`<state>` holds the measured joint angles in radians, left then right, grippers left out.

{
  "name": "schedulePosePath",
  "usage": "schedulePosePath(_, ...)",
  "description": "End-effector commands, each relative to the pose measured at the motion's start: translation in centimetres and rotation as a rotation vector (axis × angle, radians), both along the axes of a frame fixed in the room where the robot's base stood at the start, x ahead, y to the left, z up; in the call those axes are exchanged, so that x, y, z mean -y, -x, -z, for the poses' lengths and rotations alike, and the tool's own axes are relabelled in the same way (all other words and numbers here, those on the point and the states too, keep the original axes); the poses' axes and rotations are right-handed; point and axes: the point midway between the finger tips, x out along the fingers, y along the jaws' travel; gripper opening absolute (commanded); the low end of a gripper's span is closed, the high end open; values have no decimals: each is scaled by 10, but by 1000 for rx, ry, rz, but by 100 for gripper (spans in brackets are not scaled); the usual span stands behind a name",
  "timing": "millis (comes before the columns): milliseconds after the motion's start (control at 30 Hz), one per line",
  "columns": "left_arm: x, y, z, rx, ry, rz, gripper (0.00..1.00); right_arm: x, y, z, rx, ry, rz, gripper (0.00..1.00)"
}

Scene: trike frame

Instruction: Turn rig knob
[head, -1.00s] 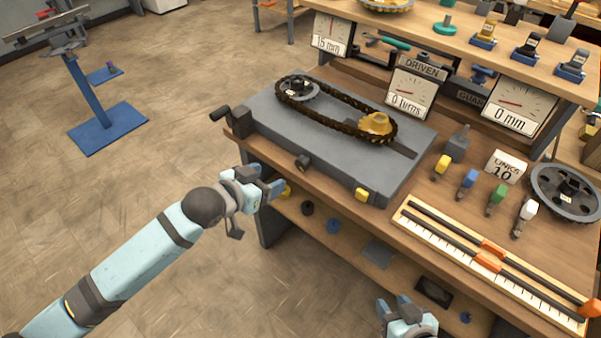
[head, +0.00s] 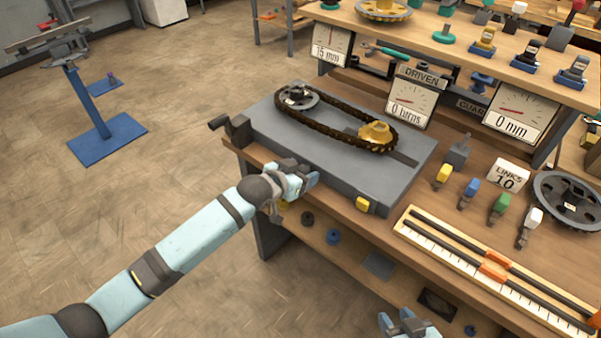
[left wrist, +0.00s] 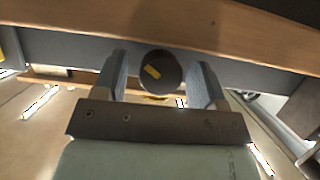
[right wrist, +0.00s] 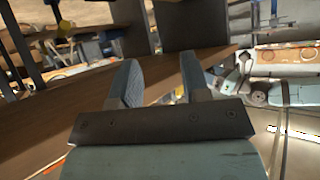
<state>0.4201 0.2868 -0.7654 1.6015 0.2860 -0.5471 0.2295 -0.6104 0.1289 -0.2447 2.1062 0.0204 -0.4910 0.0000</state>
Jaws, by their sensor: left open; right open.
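The rig knob (left wrist: 160,72) is a dark round knob with a yellow mark. In the left wrist view it sits between the spread fingers of my left gripper (left wrist: 163,85), on the front face of the grey rig. In the head view my left gripper (head: 311,178) is at the rig's front face and hides the knob. The grey rig (head: 330,168) carries a dark chain (head: 335,128) around a grey sprocket (head: 298,97) and a yellow sprocket (head: 375,135). My right gripper (head: 398,322) is open and empty; its fingers also show in the right wrist view (right wrist: 160,82).
A crank handle (head: 222,122) sticks out at the rig's left. Dials (head: 408,102) stand behind it, the driven one reading 0 turns. Coloured tools (head: 470,187), a ruler rack (head: 490,270) and a wheel (head: 568,197) lie to the right. A lower shelf (head: 350,255) runs below.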

Motion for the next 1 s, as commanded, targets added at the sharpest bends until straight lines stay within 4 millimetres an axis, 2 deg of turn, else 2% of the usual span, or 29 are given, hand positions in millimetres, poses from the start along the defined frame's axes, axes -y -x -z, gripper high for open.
schedulePosePath(167, 0, 0, 0, 0, 0, 0, 65, 0, 0, 0, 1, 0, 0, 43)
schedulePosePath(300, 0, 0, 0, 0, 0, 0, 33, 0, 0, -1, 1, 0, 0, 43)
schedulePosePath(367, 0, 0, 0, 0, 0, 0, 19, 0, 0, -1, 1, 0, 0, 43)
schedulePosePath(400, 0, 0, 0, 0, 0, 0, 16, 0, 0, -1, 1, 0, 0, 43)
schedulePosePath(667, -1, 0, -3, -61, 79, 0, 16, 0, 0, -14, -5, -6, 3, 43)
schedulePosePath(967, -1, 0, 0, -74, 102, 0, 16, 1, 1, -4, -20, -6, 8, 43)
schedulePosePath(1000, -1, 0, 0, -74, 102, 0, 42, 1, 2, -4, -22, -5, 8, 43)
